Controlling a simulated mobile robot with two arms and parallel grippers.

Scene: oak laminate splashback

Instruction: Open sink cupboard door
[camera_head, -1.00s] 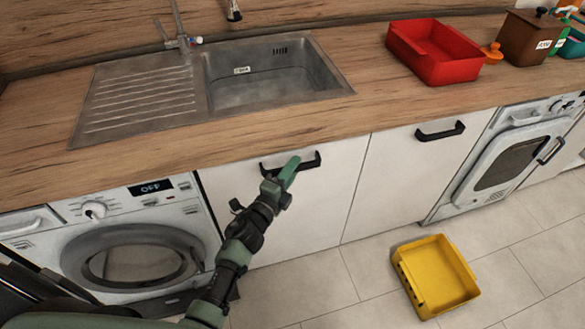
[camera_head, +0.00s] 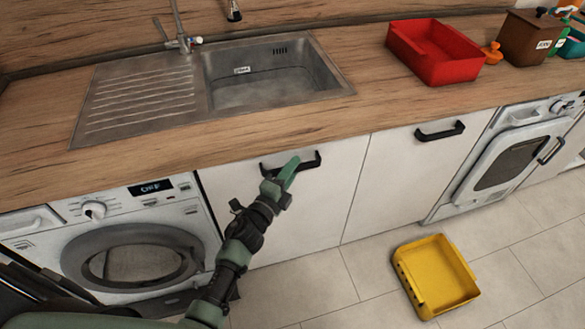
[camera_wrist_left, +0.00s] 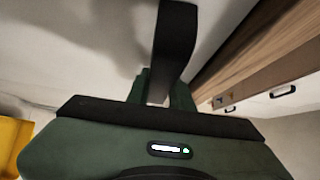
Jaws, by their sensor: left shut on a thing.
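The sink cupboard door (camera_head: 300,215) is a white panel under the sink and looks closed in the head view. Its black bar handle (camera_head: 309,164) runs along the top of the door. My left gripper (camera_head: 289,167) is green and is shut on the handle near its middle. In the left wrist view the black handle (camera_wrist_left: 174,40) passes between the green fingers (camera_wrist_left: 160,92). My right gripper does not show in either view.
A washing machine (camera_head: 130,240) stands left of the door. A second white door with a black handle (camera_head: 440,131) is to the right. A yellow crate (camera_head: 437,277) lies on the floor to the right. A red tray (camera_head: 434,52) sits on the worktop.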

